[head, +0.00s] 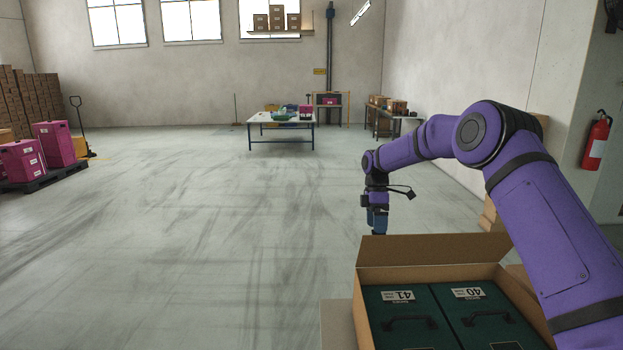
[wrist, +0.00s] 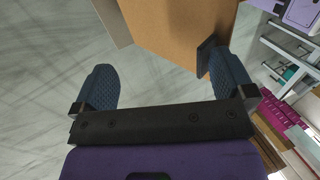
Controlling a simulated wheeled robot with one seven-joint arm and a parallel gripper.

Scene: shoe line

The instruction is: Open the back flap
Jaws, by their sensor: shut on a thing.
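An open cardboard box (head: 366,322) stands at the lower right of the head view. Its back flap (head: 435,250) stands up along the far edge, tilted a little away. My gripper (head: 377,228) points down at the left part of the flap's top edge; its tips are partly hidden there. In the wrist view, brown cardboard (wrist: 178,30) reaches in between the two blue fingers of my gripper (wrist: 163,80). The right finger's dark pad touches the cardboard. The fingers look far apart, and the exact contact on the left finger is hard to see.
Two dark green cases, marked 41 (head: 400,318) and 40 (head: 480,308), lie in the box. My purple arm passes over its right side. A table (head: 262,117) stands far back. Pink crates on a dark pallet (head: 45,180) stand left. The floor between is clear.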

